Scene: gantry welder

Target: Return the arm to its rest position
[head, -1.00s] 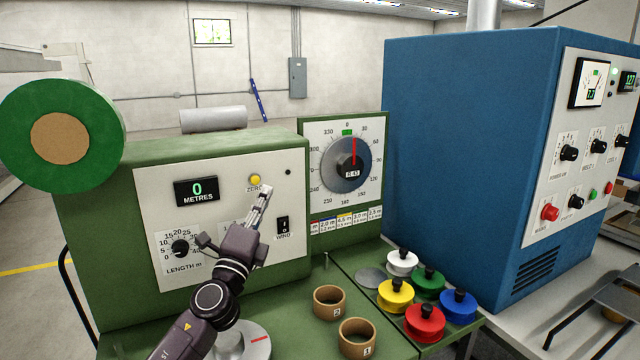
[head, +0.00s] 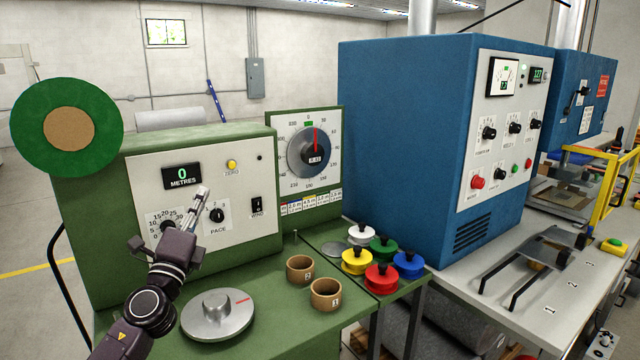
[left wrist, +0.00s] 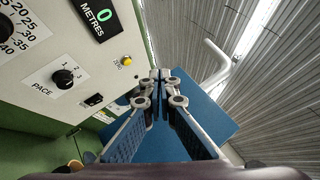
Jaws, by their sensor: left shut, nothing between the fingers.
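My left gripper (head: 203,194) is shut and empty. In the head view it is in front of the green machine's white panel, between the length dial (head: 167,226) and the pace knob (head: 217,214). In the left wrist view its closed fingers (left wrist: 160,76) point past the panel, with the yellow zero button (left wrist: 127,61) to their left. The zero button also shows in the head view (head: 231,164), up and right of the fingertips. The display (head: 182,177) reads 0 metres. My right gripper is in neither view.
A silver disc (head: 217,314) with a red mark sits on the green bench, close to my left arm. Two brown rings (head: 300,268) and several coloured spools (head: 381,276) stand to its right. A blue cabinet (head: 410,140) rises behind the spools.

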